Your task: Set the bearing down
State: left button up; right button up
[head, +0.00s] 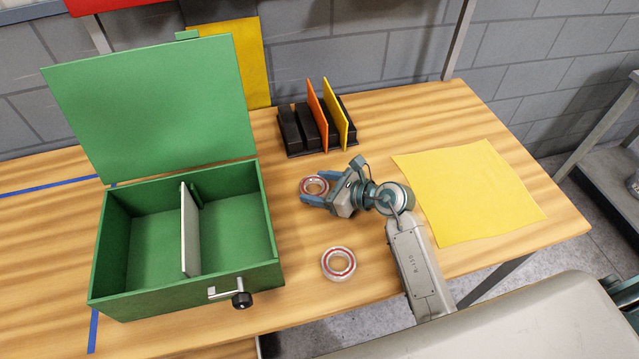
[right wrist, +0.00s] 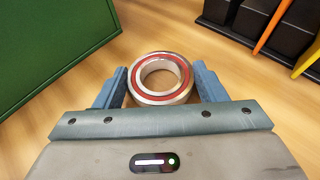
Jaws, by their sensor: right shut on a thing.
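My right gripper (head: 317,188) is shut on a bearing (head: 308,182), a silver ring with a red seal, right of the green box. In the right wrist view the same bearing (right wrist: 160,98) lies flat between the two blue fingers, with its hole facing up. I cannot tell whether it touches the table or hangs just above it. A second, similar bearing (head: 339,275) lies on the table, nearer to me and apart from the gripper. My left gripper is not in view.
An open green box (head: 185,301) with a pale divider (head: 189,230) and a front latch (head: 241,299) stands at left. A black rack (head: 291,130) with orange and yellow plates is at the back. A yellow sheet (head: 470,190) lies at right. Bare wood surrounds the held bearing.

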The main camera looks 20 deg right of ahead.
jog(key=shift+f, duration=0.1)
jog(key=o, duration=1.2)
